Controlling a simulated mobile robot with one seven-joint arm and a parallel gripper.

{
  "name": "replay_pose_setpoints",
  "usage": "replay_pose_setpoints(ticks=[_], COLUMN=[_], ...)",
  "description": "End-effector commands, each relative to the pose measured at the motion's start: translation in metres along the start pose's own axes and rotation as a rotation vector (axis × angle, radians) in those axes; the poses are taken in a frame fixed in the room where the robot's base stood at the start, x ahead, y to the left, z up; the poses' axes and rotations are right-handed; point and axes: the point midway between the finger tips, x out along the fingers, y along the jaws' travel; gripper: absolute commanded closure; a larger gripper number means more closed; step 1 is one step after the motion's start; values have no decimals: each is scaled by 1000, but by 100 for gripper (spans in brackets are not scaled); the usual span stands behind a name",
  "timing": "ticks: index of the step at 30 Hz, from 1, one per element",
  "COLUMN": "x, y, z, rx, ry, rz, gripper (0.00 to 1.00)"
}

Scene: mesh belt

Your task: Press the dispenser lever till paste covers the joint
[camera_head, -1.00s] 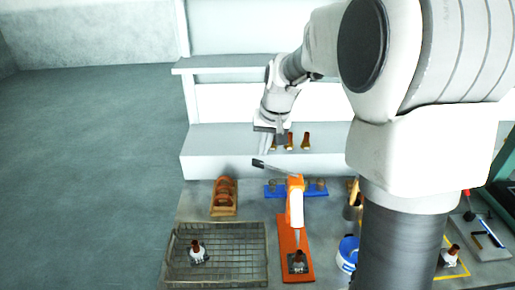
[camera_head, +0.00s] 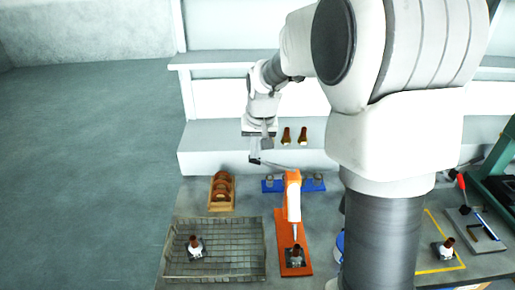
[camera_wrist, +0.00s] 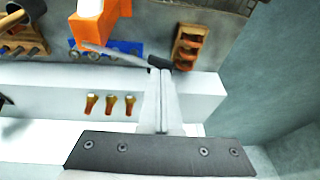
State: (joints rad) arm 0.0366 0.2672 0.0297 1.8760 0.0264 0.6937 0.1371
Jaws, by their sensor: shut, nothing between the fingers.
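The orange paste dispenser (camera_head: 292,197) stands on an orange base plate (camera_head: 283,238), nozzle pointing down. It also shows in the wrist view (camera_wrist: 98,25). Its thin grey lever (camera_head: 276,165) reaches left to a dark tip, also seen in the wrist view (camera_wrist: 158,62). My shut, empty gripper (camera_head: 255,158) is at the lever's dark tip. In the wrist view its fingers (camera_wrist: 160,75) overlap that tip; whether they touch I cannot tell. The joint (camera_head: 296,254), a brown stub on a grey fitting, sits below the nozzle. Whether paste is on it is too small to tell.
A wire mesh tray (camera_head: 225,262) at left holds a similar joint (camera_head: 195,246). A wooden rack (camera_head: 221,192) and blue holder (camera_head: 272,186) stand behind. Brown-and-brass pieces (camera_head: 303,135) stand on the white ledge. Another joint (camera_head: 444,249) sits in a yellow-marked square.

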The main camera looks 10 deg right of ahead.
Motion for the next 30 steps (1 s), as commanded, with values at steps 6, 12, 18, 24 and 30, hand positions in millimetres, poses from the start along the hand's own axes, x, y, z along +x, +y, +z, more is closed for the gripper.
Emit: replay_pose_setpoints(ticks=[6, 12, 18, 24, 30], x=[10, 27, 42, 41, 39], y=[-8, -15, -20, -19, -19], z=[3, 8, 12, 12, 11], rx=[-30, -68, -105, -110, -110], ry=[-6, -10, -14, -17, -17], rz=[77, 201, 326, 368, 367], gripper=[100, 100, 100, 100, 100])
